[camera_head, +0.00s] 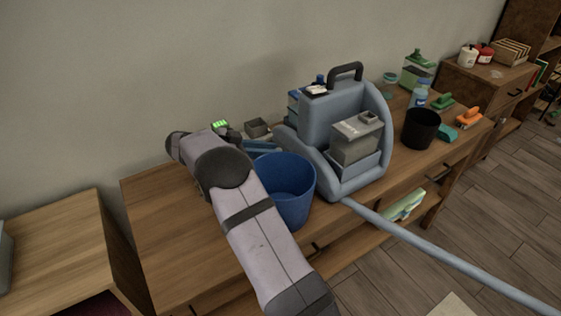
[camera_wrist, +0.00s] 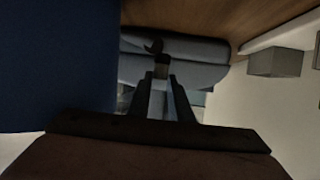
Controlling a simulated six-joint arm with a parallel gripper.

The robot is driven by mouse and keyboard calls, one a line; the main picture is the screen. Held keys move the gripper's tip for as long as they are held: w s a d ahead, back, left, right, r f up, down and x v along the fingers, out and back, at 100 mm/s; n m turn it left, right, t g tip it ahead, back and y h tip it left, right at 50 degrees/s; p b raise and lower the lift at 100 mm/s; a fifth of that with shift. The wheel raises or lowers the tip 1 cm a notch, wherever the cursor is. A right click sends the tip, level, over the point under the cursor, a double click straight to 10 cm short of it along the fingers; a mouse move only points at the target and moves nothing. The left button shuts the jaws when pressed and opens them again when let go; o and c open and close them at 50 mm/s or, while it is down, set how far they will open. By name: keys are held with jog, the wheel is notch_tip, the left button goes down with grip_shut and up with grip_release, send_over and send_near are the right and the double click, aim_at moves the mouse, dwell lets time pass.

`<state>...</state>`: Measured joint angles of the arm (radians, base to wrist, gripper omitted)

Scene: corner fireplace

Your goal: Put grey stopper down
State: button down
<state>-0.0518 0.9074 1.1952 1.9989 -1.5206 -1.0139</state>
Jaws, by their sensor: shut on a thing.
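In the wrist view my gripper (camera_wrist: 163,78) is shut on a small dark grey piece (camera_wrist: 162,67), which I take to be the grey stopper. A small black knob-like shape (camera_wrist: 154,46) shows just beyond it; I cannot tell whether it is part of the stopper. The fingers point at a rounded blue-grey body (camera_wrist: 190,55), which looks like part of the cleaning machine (camera_head: 330,115). I cannot tell whether the held piece touches it. In the head view my arm hides the fingertips and the stopper.
A blue bucket (camera_head: 287,190) stands close beside my arm and fills the left of the wrist view (camera_wrist: 55,65). A small grey box (camera_head: 258,128) stands near the wall, also in the wrist view (camera_wrist: 275,62). A black cup (camera_head: 421,128) stands right of the machine. The left tabletop (camera_head: 155,215) is clear.

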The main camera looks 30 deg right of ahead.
jog(key=shift+f, duration=2.9)
jog(key=shift+f, duration=0.15)
jog(key=c, duration=1.6)
grip_release()
jog(key=shift+r, duration=0.2)
jog(key=b+v, duration=0.1)
jog(key=v, duration=1.1)
